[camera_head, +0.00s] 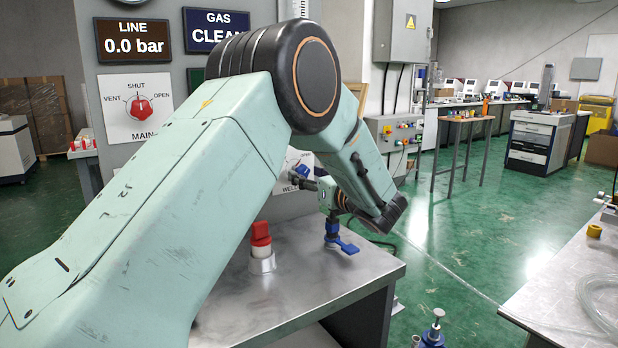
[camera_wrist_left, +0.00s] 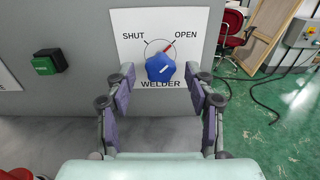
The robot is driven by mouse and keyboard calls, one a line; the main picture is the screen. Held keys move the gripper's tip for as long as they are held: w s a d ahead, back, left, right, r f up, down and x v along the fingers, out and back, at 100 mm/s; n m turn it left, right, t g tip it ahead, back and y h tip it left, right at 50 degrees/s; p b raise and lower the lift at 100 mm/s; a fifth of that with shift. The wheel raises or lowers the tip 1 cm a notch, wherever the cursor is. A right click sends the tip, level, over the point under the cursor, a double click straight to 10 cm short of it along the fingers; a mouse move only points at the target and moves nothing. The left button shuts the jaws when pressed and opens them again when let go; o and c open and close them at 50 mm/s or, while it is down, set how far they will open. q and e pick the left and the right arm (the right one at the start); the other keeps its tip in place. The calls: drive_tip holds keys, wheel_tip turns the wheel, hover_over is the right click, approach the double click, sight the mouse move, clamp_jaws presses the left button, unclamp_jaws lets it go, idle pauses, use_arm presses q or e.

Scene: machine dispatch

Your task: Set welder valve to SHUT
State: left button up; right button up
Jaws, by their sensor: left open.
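The welder valve is a blue knob (camera_wrist_left: 160,67) on a white plate (camera_wrist_left: 130,22) marked SHUT at upper left and OPEN at upper right. Its red pointer leans toward OPEN. My left gripper (camera_wrist_left: 160,76) is open, with one finger on each side of the knob; I cannot tell whether they touch it. In the head view, my left arm hides most of the welder plate, and the blue knob (camera_head: 302,170) shows partly beside my left gripper (camera_head: 308,181). My right gripper is not in view.
The MAIN valve (camera_head: 140,107) has a red knob. The displays read LINE 0.0 bar (camera_head: 132,39) and GAS CLEAN (camera_head: 213,29), the latter partly hidden. A red-topped fitting (camera_head: 261,240) and a blue-handled fitting (camera_head: 340,240) stand on the metal bench (camera_head: 300,295). A green button (camera_wrist_left: 48,62) is left of the welder plate.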

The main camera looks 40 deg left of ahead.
use_arm(q)
drive_tip(key=shift+w, duration=0.1)
drive_tip(key=shift+c, duration=0.2)
drive_tip(key=shift+a, duration=0.1)
drive_tip(key=c, duration=0.3)
clamp_jaws()
